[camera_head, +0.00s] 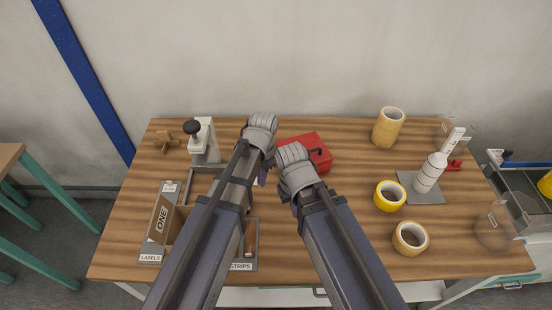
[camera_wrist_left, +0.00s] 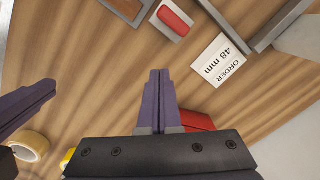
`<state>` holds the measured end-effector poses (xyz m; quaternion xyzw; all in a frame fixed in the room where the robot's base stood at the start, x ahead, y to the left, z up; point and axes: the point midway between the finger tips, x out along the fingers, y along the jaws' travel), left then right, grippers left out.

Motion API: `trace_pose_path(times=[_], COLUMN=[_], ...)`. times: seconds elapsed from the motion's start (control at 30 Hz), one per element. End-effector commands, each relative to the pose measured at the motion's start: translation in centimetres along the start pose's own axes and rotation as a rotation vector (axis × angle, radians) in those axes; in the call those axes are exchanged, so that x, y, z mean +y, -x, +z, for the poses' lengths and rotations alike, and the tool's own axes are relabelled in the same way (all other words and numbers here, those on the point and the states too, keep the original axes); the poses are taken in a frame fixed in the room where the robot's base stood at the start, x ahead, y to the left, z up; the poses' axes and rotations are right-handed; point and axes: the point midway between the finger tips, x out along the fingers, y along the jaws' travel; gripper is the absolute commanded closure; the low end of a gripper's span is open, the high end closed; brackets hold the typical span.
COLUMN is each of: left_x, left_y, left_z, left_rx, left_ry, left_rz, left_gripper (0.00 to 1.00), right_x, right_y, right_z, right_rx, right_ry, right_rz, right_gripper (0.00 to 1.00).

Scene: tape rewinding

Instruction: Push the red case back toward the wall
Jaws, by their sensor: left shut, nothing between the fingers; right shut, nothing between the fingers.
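The red case (camera_head: 312,148) sits near the back of the table, close to the wall, with a dark handle on its front. My right wrist covers part of its left side. My left gripper (camera_head: 262,178) is shut and empty, just left of the case; its fingers also show in the left wrist view (camera_wrist_left: 160,78). There, a piece of the red case (camera_wrist_left: 197,120) shows beside the fingers; contact cannot be told. My right gripper (camera_wrist_left: 30,105) is shut and empty, in front of the case; its fingertips are mostly hidden in the head view.
A dispenser (camera_head: 204,140), a labels box (camera_head: 164,220) and a strips tray (camera_head: 254,250) are on the left. An order card (camera_wrist_left: 218,60) lies near the left gripper. The wall (camera_head: 300,60) is behind.

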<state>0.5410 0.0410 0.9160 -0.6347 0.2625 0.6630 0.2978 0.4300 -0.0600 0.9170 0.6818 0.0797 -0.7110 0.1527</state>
Motion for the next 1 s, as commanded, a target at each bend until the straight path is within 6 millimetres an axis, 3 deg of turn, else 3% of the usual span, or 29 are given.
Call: trace_pose_path(times=[0.03,0.2,0.4,0.77,1.0], left_x=[-1.7,-6.4,-9.9,-10.6,-10.5], left_y=[0.3,1.0,1.4,1.2,-0.4], left_z=[-2.0,-7.0,-10.2,-10.7,-10.8], left_rx=[0.006,0.034,0.058,0.064,0.064], left_ry=[-0.061,-0.336,-0.571,-0.637,-0.636], left_rz=[0.004,0.011,0.012,0.01,0.01], left_gripper=[1.0,1.0,1.0,1.0,1.0], right_x=[0.0,0.1,0.1,0.1,-0.1], right_y=[0.3,0.8,1.1,0.9,-0.7], right_z=[0.0,0.0,0.1,0.1,0.0], right_rx=[0.0,0.0,0.0,0.0,0.0], right_ry=[0.0,0.0,0.0,0.0,0.0], right_rz=[0.0,0.0,0.0,0.0,0.0], right_gripper=[1.0,1.0,1.0,1.0,1.0])
